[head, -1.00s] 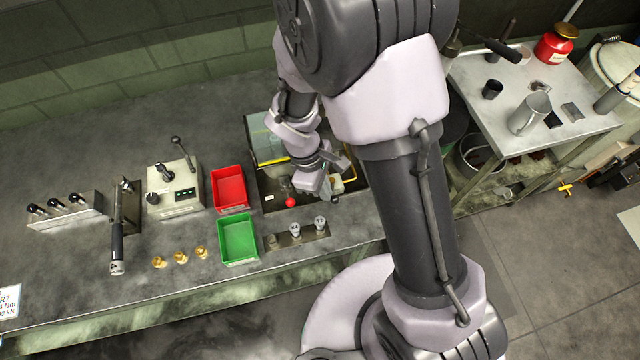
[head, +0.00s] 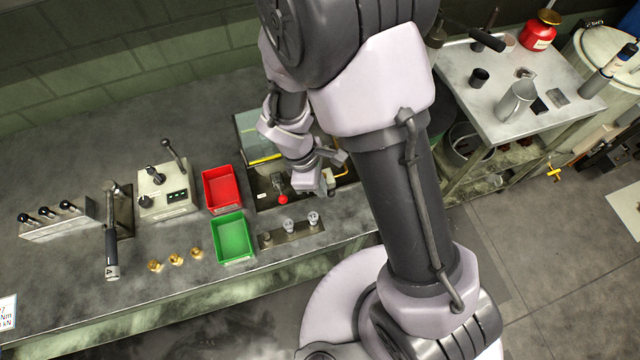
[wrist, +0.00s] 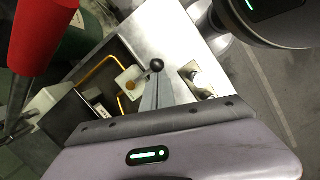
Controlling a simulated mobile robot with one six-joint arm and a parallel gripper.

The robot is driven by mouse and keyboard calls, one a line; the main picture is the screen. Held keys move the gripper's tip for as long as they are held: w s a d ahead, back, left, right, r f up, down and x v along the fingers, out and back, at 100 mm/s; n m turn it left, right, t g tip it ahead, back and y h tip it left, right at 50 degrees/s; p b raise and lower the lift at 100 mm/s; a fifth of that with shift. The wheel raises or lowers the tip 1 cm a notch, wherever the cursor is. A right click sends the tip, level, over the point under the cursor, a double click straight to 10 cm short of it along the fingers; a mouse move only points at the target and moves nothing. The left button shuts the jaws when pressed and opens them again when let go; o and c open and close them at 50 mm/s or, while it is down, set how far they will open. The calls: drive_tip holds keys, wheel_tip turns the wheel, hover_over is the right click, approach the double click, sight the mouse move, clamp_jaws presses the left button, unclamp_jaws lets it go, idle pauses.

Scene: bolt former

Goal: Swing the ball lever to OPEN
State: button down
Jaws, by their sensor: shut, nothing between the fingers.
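In the wrist view a lever's black ball (wrist: 156,65) shows just beyond the tips of my gripper (wrist: 154,82), whose fingers are shut and empty. Most of its stem is hidden behind the fingers, and I cannot tell whether they touch it. In the head view my gripper (head: 326,184) reaches down into the recessed machine bay, and the black ball cannot be made out there. A small red ball (head: 283,199) stands left of it at the bay's front. No OPEN marking is readable.
A yellow pipe (wrist: 97,72) and a white block (wrist: 129,79) lie close to the fingers. A metal knob (wrist: 201,82) is right of the lever. Red (head: 222,188) and green (head: 233,238) bins and a control box (head: 168,190) stand left of the bay.

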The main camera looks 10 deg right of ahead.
drive_tip(key=p+v, duration=0.8)
drive_tip(key=v, duration=0.2)
drive_tip(key=shift+p, duration=0.4)
drive_tip(key=shift+w, duration=0.1)
wheel_tip(320, 180, up, 6)
drive_tip(key=m+t+y+b, duration=0.2)
drive_tip(key=m+y+b, duration=0.1)
drive_tip(key=m+b, duration=0.75)
hover_over(331, 191)
drive_tip(key=s+d+r+m+t+y+b, duration=0.1)
drive_tip(key=s+r+m+t+b, duration=0.2)
drive_tip(key=s+m+b, duration=0.5)
drive_tip(key=shift+d+r+m+t+y, duration=0.25)
drive_tip(key=shift+d+m+t+y, duration=0.15)
drive_tip(key=shift+m+t, duration=0.25)
